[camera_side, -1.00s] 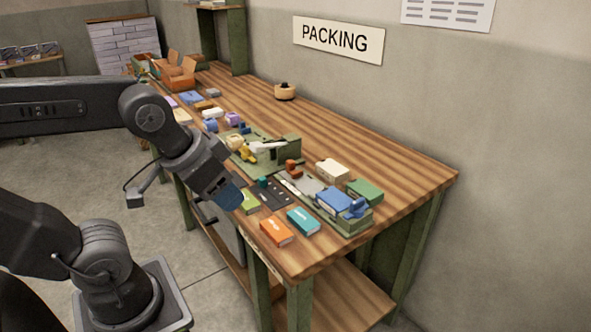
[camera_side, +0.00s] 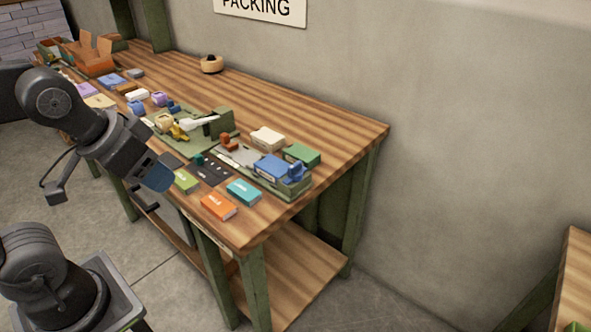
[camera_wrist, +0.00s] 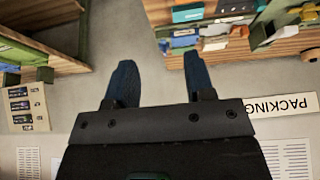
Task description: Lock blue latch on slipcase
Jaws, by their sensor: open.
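A blue slipcase-like block (camera_side: 270,167) sits in a green holder (camera_side: 291,193) near the right end of the workbench. A small blue upright part (camera_side: 294,171), perhaps the latch, is at its right side; its position is too small to read. My gripper (camera_side: 158,172) is left of the holder, by the bench's front edge and well apart from the slipcase. In the wrist view its two blue fingers (camera_wrist: 158,65) are spread apart with nothing between them. The slipcase is hard to make out in the wrist view.
Orange (camera_side: 219,206), teal (camera_side: 243,192) and lime green (camera_side: 186,181) boxes lie along the front edge. A cream block (camera_side: 267,138) and a green box (camera_side: 302,154) stand behind the slipcase. A green fixture (camera_side: 212,124) is farther left. The bench's back strip is mostly clear.

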